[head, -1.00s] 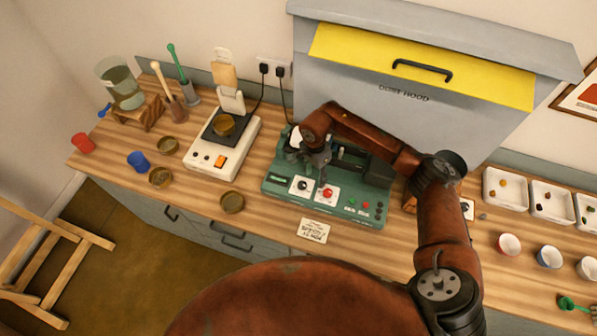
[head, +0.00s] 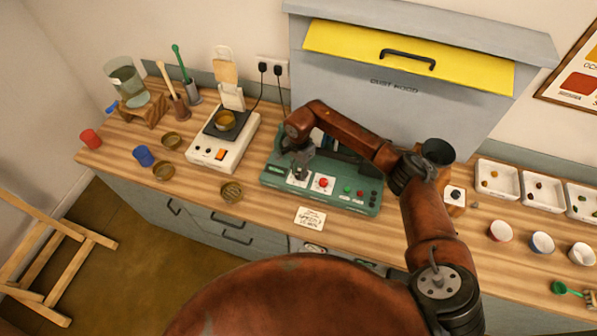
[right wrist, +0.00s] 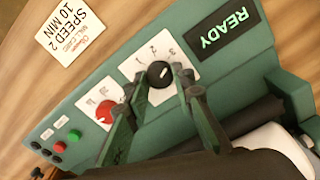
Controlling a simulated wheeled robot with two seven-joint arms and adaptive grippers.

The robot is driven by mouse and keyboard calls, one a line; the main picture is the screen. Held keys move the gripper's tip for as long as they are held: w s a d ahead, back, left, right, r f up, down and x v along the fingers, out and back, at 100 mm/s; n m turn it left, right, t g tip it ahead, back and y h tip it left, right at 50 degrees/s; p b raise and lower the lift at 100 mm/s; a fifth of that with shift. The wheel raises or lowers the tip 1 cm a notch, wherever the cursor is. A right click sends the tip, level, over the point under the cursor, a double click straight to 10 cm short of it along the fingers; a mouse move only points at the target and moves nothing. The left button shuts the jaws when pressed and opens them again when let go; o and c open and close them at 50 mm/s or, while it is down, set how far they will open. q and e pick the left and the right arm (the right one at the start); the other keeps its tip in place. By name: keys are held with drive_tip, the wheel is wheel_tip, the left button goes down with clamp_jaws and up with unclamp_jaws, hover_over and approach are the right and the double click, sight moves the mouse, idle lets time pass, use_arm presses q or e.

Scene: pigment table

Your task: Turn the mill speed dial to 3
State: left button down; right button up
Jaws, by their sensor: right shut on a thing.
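The green mill (head: 335,197) stands on the bench below the dust hood. Its black dial (right wrist: 160,76) sits on a white plate with numbers in the right wrist view. A pale mark shows on the dial, but I cannot tell for sure which number it points to. My right gripper (right wrist: 150,82) is shut on the black dial, one finger on each side. In the head view the gripper (head: 301,174) covers most of the dial. A red knob (head: 324,182) sits beside it, also in the right wrist view (right wrist: 105,112). My left gripper is not in view.
The mill's screen (right wrist: 222,30) reads READY. A card (head: 310,218) in front reads SPEED 2, 10 MIN. A white scale (head: 212,156) stands left of the mill. White trays (head: 497,184) and small cups (head: 500,231) stand at the right. Green and red buttons (right wrist: 74,135) are beyond the red knob.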

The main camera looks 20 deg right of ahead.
drive_tip(key=shift+s+f, duration=0.1)
clamp_jaws()
drive_tip(key=shift+f+m+b, duration=0.15)
drive_tip(key=shift+m+b, duration=0.5)
drive_tip(key=shift+m, duration=0.25)
drive_tip(key=m+b, duration=0.1)
drive_tip(key=m, duration=0.1)
drive_tip(key=shift+m, duration=0.3)
drive_tip(key=m+b, duration=0.1)
drive_tip(key=m, duration=0.2)
drive_tip(key=shift+m, duration=0.4)
drive_tip(key=m+b, duration=0.1)
drive_tip(key=m, duration=0.7)
drive_tip(key=shift+b, duration=0.3)
drive_tip(key=m, duration=0.3)
drive_tip(key=shift+m, duration=0.3)
drive_tip(key=m, duration=0.3)
drive_tip(key=shift+m, duration=0.3)
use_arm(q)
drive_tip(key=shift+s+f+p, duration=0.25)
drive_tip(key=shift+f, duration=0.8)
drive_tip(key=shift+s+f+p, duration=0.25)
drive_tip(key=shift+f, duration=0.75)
use_arm(e)
drive_tip(key=shift+m, duration=1.6)
